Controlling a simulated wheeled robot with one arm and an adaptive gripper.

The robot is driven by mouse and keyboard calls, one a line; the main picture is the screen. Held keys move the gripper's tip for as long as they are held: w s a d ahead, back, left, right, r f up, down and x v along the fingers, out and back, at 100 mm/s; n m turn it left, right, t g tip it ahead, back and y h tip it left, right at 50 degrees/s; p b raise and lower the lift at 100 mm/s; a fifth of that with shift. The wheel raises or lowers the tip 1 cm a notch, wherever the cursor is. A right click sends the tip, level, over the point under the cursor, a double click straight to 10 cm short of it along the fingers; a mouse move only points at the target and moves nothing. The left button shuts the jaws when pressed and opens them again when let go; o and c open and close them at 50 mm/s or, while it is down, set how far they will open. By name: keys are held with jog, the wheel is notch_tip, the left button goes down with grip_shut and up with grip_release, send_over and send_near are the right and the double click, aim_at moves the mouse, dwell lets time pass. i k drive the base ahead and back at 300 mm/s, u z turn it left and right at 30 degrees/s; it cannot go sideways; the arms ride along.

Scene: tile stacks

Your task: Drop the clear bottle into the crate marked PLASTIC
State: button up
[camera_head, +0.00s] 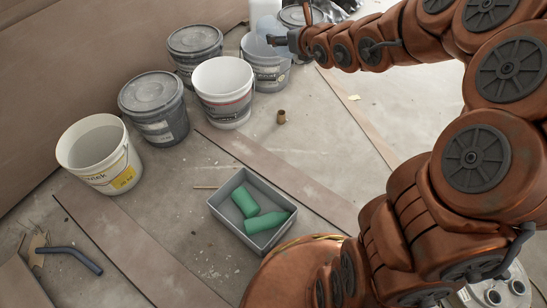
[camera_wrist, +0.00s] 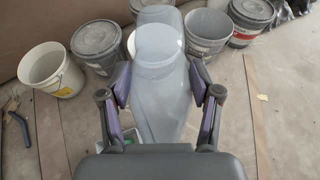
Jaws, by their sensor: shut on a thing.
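My gripper (camera_head: 290,40) is at the top centre of the head view, at the end of my copper-coloured arm. In the wrist view my gripper (camera_wrist: 160,85) is shut on the clear bottle (camera_wrist: 158,110), with a finger on each side of it. The bottle is translucent and pale blue-grey; it shows faintly in the head view (camera_head: 270,27) in front of the buckets. A grey crate (camera_head: 277,238) stands on the floor at lower centre, well away from the bottle. It holds green bottle-like things (camera_head: 267,222). No PLASTIC marking is readable on it.
Several buckets stand behind: a white one with a yellow label (camera_head: 91,160), a lidded grey one (camera_head: 155,110) and an open white one (camera_head: 225,90). A small brown cylinder (camera_head: 281,117) and a dark bent tube (camera_head: 70,257) lie on the floor. Planks cross it.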

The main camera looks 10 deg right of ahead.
aim_at(266, 209)
jog(key=z, duration=0.65)
jog(key=k, duration=0.9)
jog(key=u, duration=1.55)
